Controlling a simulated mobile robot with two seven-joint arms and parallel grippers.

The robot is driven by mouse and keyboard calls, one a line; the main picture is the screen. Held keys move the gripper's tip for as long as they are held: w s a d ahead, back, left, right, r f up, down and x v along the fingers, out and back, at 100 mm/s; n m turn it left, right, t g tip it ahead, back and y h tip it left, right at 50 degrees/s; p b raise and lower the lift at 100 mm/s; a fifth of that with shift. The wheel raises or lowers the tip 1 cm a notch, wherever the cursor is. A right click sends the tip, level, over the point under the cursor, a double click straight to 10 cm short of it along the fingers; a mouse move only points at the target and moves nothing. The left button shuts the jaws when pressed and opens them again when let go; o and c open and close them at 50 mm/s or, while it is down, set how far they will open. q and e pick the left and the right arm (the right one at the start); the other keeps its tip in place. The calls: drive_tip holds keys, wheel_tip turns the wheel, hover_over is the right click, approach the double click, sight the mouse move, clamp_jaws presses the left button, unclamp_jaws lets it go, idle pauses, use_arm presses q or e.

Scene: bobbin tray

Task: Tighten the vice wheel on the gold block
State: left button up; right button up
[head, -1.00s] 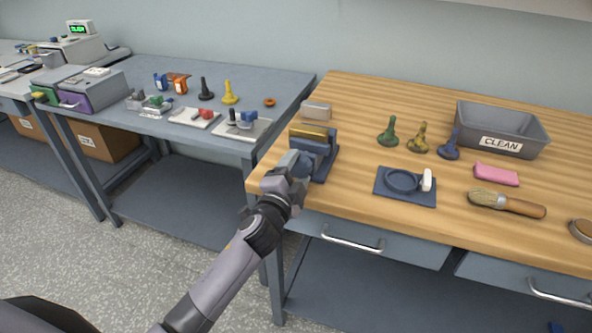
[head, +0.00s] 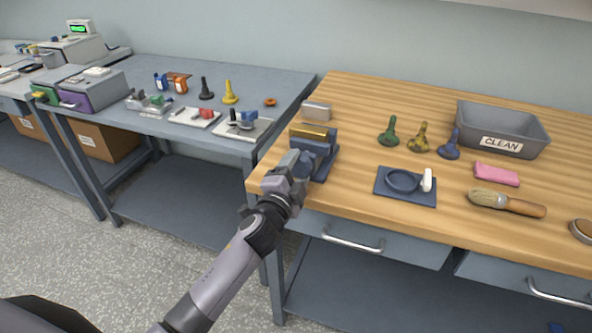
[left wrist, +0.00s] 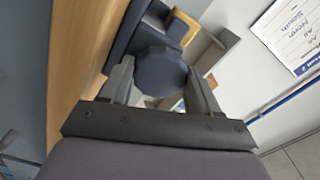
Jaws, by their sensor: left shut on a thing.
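The vice (head: 325,160) is a dark blue tool at the left front corner of the wooden bench, with the gold block (head: 313,132) lying in its top. The vice wheel, a dark blue many-sided knob, faces the front; it shows in the left wrist view (left wrist: 160,76). My left gripper (head: 297,167) is at the front of the vice, and in the left wrist view its two fingers (left wrist: 163,84) sit on either side of the wheel, shut on it. The gold block shows partly behind the wheel in the left wrist view (left wrist: 187,24). My right gripper is not in view.
A grey-white block (head: 317,110) stands behind the vice. A blue plate with a ring and white handle (head: 404,186) lies to the right. Chess-like pieces (head: 419,138), a pink block (head: 496,174), a brush (head: 506,203) and a grey CLEAN bin (head: 540,131) are further right.

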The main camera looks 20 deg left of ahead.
use_arm(q)
drive_tip(key=shift+d, duration=0.1)
idle(0.4)
drive_tip(key=o, duration=1)
drive_tip(key=shift+o, duration=0.2)
drive_tip(key=s, duration=0.7)
